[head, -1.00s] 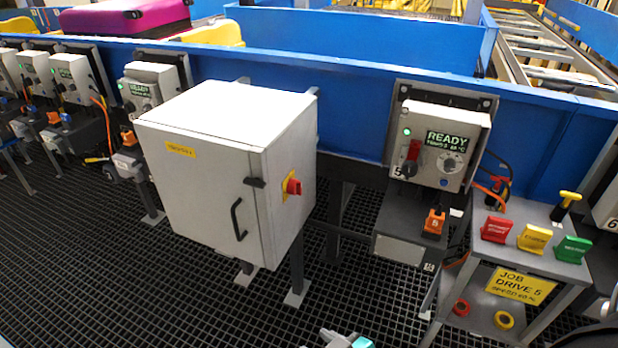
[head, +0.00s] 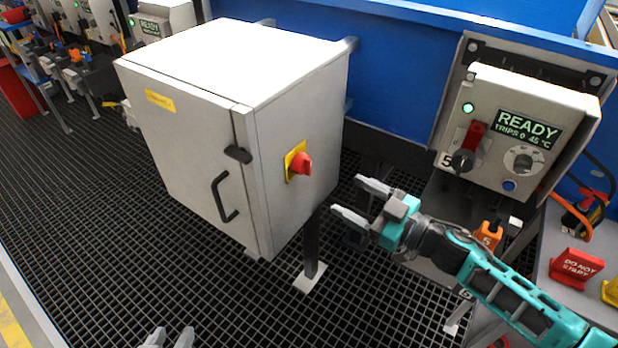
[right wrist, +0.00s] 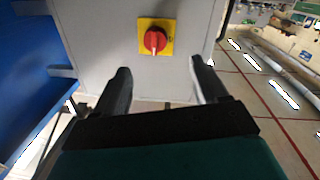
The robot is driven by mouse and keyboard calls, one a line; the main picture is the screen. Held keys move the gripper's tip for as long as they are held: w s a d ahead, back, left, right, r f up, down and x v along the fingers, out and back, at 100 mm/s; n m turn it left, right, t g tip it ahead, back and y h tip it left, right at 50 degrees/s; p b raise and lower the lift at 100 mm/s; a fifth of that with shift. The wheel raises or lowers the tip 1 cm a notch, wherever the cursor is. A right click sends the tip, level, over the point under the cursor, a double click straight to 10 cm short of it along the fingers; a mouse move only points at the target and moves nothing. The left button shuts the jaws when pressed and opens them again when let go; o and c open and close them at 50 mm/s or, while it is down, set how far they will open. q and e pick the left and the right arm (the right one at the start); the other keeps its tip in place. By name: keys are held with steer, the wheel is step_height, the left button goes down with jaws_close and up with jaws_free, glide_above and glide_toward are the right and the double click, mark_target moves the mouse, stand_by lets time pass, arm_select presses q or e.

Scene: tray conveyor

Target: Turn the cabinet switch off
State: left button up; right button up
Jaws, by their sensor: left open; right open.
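The cabinet (head: 180,130) is a light grey box with a black door handle and a yellow label on its front. Its switch (head: 301,164) is a red rotary knob on a yellow plate on the cabinet's right side. The switch also shows in the right wrist view (right wrist: 155,40), ahead of the fingers, with its red grip roughly upright. My right gripper (head: 359,199) is open and empty, to the right of and below the switch, apart from it. In the right wrist view its two fingers (right wrist: 158,85) point toward the cabinet side. My left gripper (head: 168,338) shows only its fingertips at the bottom edge, open and empty.
A drive box (head: 520,125) reading READY, with a red switch, hangs on the blue conveyor frame (head: 400,80) behind my right arm. Dark grating floor (head: 90,210) is free before the cabinet.

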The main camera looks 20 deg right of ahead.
mark_target(310, 170)
steer(key=x, duration=0.8)
steer(key=b+x, duration=0.1)
steer(key=x, duration=0.3)
steer(key=shift+w+d+r, duration=0.1)
steer(key=shift+w+d, duration=0.05)
steer(key=shift+d, duration=0.2)
steer(key=c, duration=1.1)
